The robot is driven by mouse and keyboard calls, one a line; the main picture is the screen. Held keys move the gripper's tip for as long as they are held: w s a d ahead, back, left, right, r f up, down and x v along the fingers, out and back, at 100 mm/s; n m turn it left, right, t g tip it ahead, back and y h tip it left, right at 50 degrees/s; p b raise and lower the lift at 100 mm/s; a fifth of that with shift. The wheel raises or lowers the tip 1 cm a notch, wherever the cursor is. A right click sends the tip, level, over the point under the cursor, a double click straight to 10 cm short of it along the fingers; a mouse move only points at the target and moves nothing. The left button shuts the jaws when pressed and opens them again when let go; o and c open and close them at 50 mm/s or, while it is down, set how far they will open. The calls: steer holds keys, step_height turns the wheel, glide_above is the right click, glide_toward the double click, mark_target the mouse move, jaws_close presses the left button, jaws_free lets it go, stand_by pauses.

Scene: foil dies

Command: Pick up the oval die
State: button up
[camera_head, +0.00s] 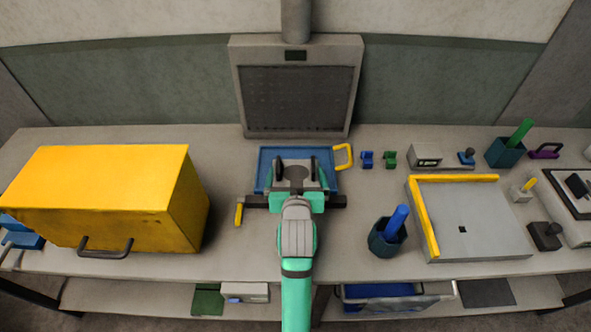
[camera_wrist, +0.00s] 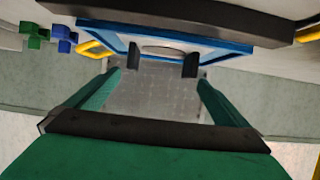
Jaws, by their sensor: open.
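My gripper (camera_head: 296,169) is over the blue tray (camera_head: 263,168) in the middle of the bench, fingers apart. In the wrist view its dark fingertips (camera_wrist: 161,60) stand on either side of a grey rounded disc (camera_wrist: 163,49), which also shows in the head view (camera_head: 296,173). Nothing is visibly clamped. The disc lies inside the blue frame (camera_wrist: 205,42); I cannot tell for sure that it is the oval die. Small blue (camera_head: 367,159) and green (camera_head: 389,159) pieces sit right of the tray. My wrist hides part of the tray's near side.
A dark bar (camera_head: 338,201) with a yellow lever (camera_head: 239,214) runs before the tray. A yellow handle (camera_head: 344,157) stands at its right. A large yellow box (camera_head: 110,195) is left; a dark cup (camera_head: 387,240) and grey plate (camera_head: 478,215) are right. A grey panel (camera_head: 297,98) stands behind.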

mark_target(296, 173)
steer(key=shift+x, duration=3.3)
steer(key=shift+a, duration=0.15)
steer(key=c, duration=1.1)
